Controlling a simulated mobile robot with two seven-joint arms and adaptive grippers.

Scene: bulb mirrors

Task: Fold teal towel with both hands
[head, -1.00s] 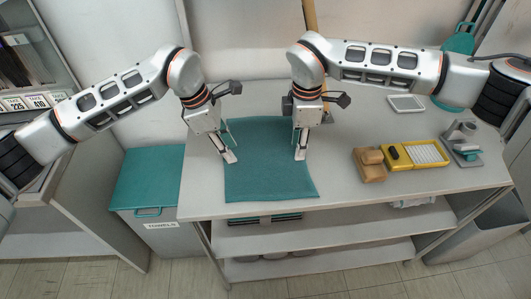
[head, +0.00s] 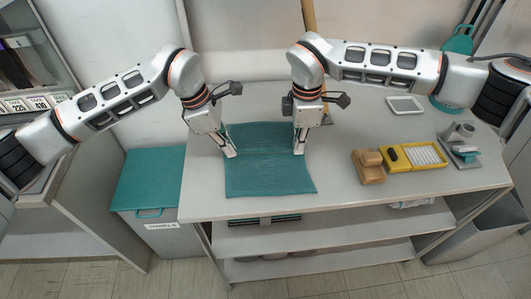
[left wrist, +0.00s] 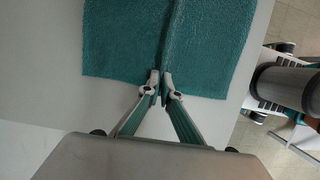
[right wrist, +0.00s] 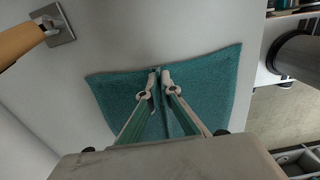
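The teal towel (head: 270,179) lies spread on the white table, with a faint crease running across it between my grippers. My left gripper (head: 231,154) is at its left edge. In the left wrist view, its fingertips (left wrist: 160,86) are nearly together with a pinched ridge of towel (left wrist: 120,40) between them. My right gripper (head: 299,151) is at the towel's right edge. In the right wrist view, its fingertips (right wrist: 160,80) are also nearly together on the cloth (right wrist: 212,85). Most of the towel still rests on the table.
A tan block-like brush (head: 369,167), a yellow tray (head: 415,155) and a grey stand (head: 460,143) are to the right. A white tablet-like item (head: 405,105) lies behind them. A teal-lidded bin (head: 148,178) stands left of the table. The table front edge is close to the towel.

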